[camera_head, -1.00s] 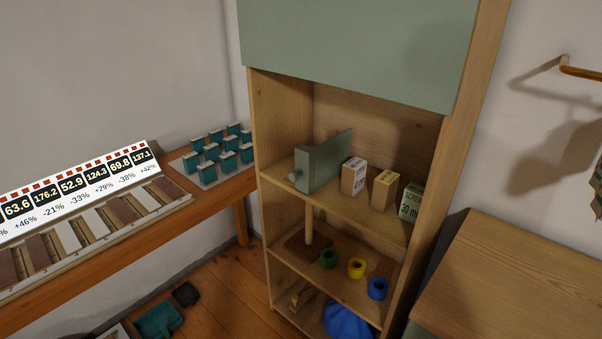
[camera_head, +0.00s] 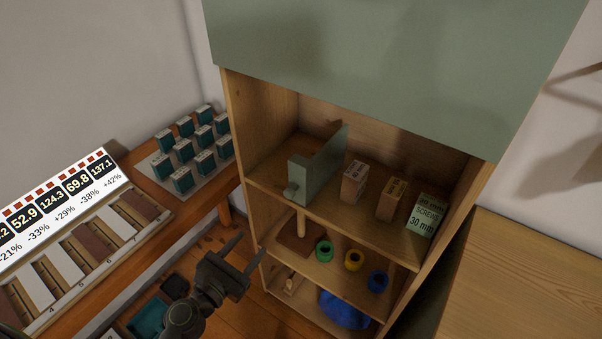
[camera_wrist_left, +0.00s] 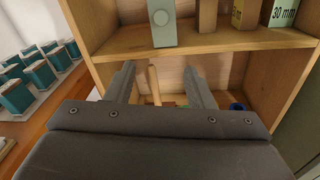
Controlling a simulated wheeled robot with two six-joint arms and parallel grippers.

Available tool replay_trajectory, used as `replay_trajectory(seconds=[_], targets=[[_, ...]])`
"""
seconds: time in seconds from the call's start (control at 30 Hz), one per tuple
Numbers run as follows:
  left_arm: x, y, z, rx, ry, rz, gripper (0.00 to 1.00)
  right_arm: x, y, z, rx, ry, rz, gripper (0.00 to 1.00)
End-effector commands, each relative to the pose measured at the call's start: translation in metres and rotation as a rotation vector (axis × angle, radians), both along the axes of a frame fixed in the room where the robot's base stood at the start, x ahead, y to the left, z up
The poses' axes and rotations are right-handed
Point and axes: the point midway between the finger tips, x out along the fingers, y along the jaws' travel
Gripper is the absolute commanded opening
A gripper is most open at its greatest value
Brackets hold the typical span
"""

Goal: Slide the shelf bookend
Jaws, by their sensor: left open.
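The bookend (camera_head: 318,172) is a grey-green panel standing upright on the upper open shelf, near its left end, with a round knob at its lower front. In the left wrist view the bookend (camera_wrist_left: 162,22) stands above and ahead of the fingers, its knob facing me. My left gripper (camera_head: 243,252) is open and empty, in front of the shelf unit and lower than the bookend, apart from it. Its two fingers (camera_wrist_left: 162,85) also show in the left wrist view. My right gripper is not in view.
Small boxes (camera_head: 354,182) stand right of the bookend on the same shelf (camera_head: 335,213). Tape rolls (camera_head: 354,260) and a wooden post sit on the shelf below. A green panel (camera_head: 390,60) covers the unit's top. A table with teal boxes (camera_head: 183,181) is at left.

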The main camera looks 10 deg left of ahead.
Motion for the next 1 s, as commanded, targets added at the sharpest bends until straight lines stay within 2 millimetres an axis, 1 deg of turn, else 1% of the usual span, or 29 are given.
replay_trajectory(seconds=[0.03, 0.1, 0.17, 0.27, 0.37, 0.5, 0.63, 0.8, 1.0], targets=[[0.000, -0.001, 0.011, -0.039, -0.011, -0.001, 0.48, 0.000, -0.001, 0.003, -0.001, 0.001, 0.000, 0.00], [0.001, -0.002, 0.018, -0.069, -0.020, -0.003, 0.48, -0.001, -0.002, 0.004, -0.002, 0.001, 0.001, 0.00], [0.005, -0.003, 0.020, -0.078, -0.022, -0.003, 0.48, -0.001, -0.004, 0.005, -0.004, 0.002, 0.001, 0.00], [0.016, -0.006, 0.021, -0.077, -0.023, -0.003, 0.48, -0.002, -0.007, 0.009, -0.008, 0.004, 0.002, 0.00], [0.032, -0.012, 0.022, -0.075, -0.023, -0.005, 0.48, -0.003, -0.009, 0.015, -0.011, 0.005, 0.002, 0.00], [0.059, -0.020, 0.022, -0.074, -0.023, -0.005, 0.48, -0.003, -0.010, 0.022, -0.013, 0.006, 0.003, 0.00], [0.084, -0.027, 0.020, -0.073, -0.023, -0.003, 0.48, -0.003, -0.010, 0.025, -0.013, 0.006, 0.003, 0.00], [0.116, -0.037, 0.020, -0.073, -0.023, -0.004, 0.48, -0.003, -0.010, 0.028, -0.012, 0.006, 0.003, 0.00], [0.148, -0.046, 0.017, -0.071, -0.022, -0.004, 0.48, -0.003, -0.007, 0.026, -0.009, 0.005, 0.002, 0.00]])
